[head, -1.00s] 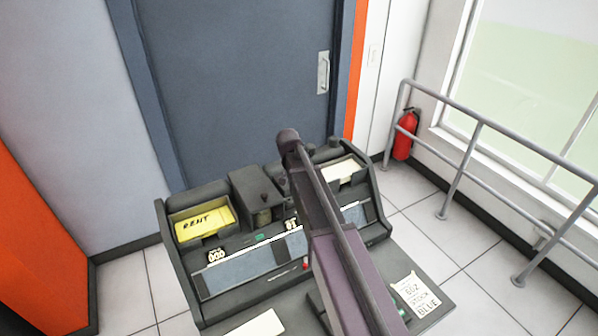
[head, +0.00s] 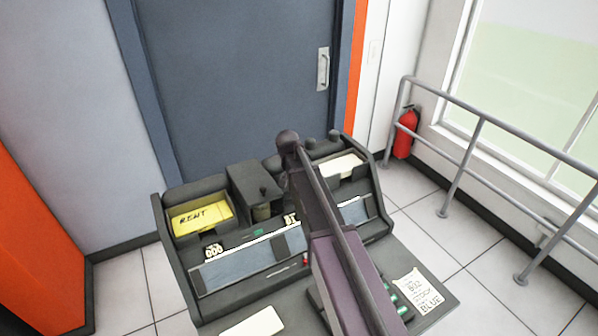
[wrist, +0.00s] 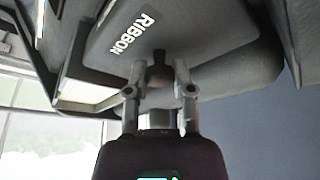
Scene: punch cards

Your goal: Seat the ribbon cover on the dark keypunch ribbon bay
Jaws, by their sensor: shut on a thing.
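The ribbon cover (wrist: 205,28) is a dark, rounded panel with a white RIBBON label, filling the upper middle of the wrist view. My gripper (wrist: 159,88) is shut on the short dark knob (wrist: 158,72) of this cover. In the head view my arm hides the gripper and most of the cover. A dark rounded edge shows just left of the arm. The dark keypunch (head: 160,228) stands below my arm. I cannot make out its ribbon bay clearly behind the arm, nor whether the cover touches it.
A yellow RENT card (head: 200,217) lies in the left hopper, and pale cards (head: 340,166) lie in the right one. A dark box (head: 245,185) with a knob stands between them. A BLUE note (head: 417,290) lies at front right. A door (head: 240,80) is behind.

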